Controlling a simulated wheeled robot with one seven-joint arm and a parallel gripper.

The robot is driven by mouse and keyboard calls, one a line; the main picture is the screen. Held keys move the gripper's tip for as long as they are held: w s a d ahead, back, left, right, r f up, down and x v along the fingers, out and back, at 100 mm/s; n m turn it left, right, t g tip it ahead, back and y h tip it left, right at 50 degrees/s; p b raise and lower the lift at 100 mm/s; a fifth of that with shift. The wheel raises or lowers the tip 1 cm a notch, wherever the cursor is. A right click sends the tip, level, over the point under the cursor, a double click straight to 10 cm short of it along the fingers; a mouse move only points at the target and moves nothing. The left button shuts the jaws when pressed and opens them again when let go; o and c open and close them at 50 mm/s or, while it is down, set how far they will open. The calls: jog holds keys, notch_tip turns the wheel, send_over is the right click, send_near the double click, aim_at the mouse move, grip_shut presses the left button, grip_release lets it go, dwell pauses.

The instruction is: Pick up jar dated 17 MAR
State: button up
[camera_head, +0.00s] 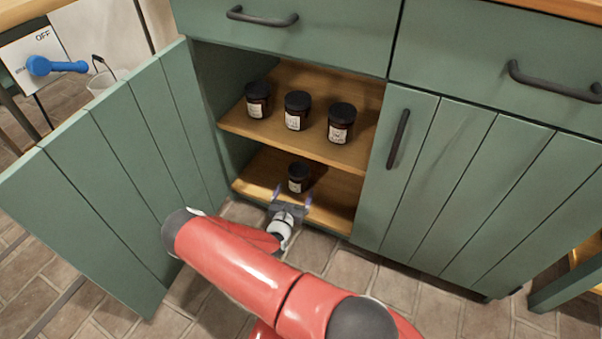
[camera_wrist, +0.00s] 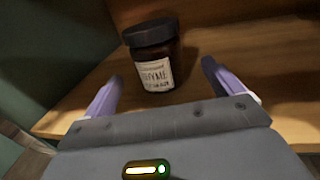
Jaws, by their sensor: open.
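A dark jar (camera_head: 298,177) with a black lid stands upright on the lower cabinet shelf. In the wrist view this jar (camera_wrist: 154,60) has a white label reading "THYME", with a smaller line below too blurred to read for certain. My gripper (camera_head: 292,192) is just in front of this jar, open, with its two purple fingers (camera_wrist: 160,80) apart on either side of the jar's near side and not visibly touching it. Three similar jars stand on the upper shelf: left (camera_head: 258,101), middle (camera_head: 297,112) and right (camera_head: 341,124). Their dates are too small to read.
The upper shelf (camera_head: 350,153) lies above my gripper. The open green door (camera_head: 110,170) stands to the left, and the closed door (camera_head: 480,190) is at the right. The lower shelf (camera_head: 335,212) is bare to the jar's right.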

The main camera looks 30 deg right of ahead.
aim_at(299, 178)
jog(key=x, duration=0.2)
jog(key=b+x, duration=0.1)
jog(key=x, duration=0.3)
jog(key=shift+w+d+r, duration=0.1)
jog(key=shift+w+r, duration=0.15)
jog(key=shift+w, duration=0.1)
jog(key=c, duration=1.1)
